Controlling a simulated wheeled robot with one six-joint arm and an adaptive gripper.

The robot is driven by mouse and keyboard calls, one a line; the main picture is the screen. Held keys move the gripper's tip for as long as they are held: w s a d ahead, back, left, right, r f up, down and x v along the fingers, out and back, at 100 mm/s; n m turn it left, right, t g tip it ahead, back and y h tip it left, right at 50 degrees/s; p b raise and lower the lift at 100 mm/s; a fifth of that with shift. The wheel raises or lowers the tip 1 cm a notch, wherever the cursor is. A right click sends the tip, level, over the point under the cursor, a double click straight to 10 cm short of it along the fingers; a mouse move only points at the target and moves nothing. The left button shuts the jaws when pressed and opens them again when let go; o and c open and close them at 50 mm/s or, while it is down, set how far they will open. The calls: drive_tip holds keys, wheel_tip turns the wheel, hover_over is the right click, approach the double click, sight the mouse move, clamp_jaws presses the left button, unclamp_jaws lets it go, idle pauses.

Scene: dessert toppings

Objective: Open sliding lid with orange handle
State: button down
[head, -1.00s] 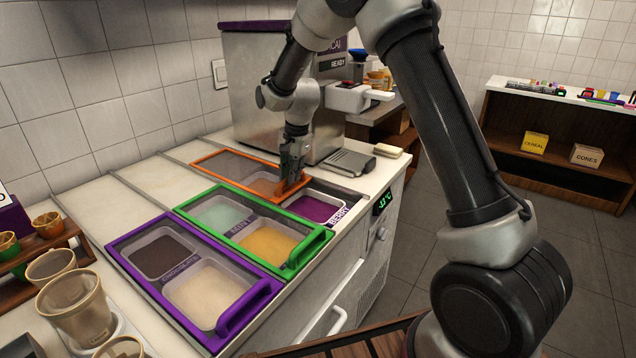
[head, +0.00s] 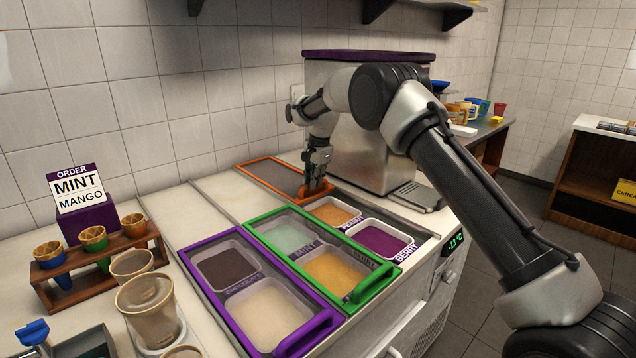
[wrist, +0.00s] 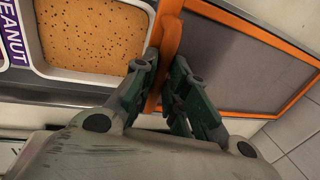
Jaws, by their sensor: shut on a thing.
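The sliding lid with the orange frame (head: 250,161) and dark see-through pane lies at the back of the freezer counter, slid toward the wall. In the wrist view its pane (wrist: 240,65) is at the right. My gripper (head: 317,191) is shut on the orange handle (wrist: 171,32), with one finger on each side of it. The peanut tub (head: 335,211) lies uncovered in front of the handle; it also shows in the wrist view (wrist: 85,38). The purple berry tub (head: 381,240) is uncovered in front of it.
The green-framed lid (head: 379,283) covers the mint and mango tubs. The purple-framed lid (head: 310,333) covers the chocolate tub and a cream-coloured one. A steel machine (head: 370,150) stands behind at right.

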drive_tip(key=c, duration=1.4)
unclamp_jaws()
drive_tip(key=shift+c, duration=0.2)
wheel_tip(320, 180, up, 12)
drive_tip(key=s+d, duration=0.1)
drive_tip(key=shift+s+d, duration=0.25)
drive_tip(key=shift+s, duration=0.15)
drive_tip(key=shift+f, duration=0.1)
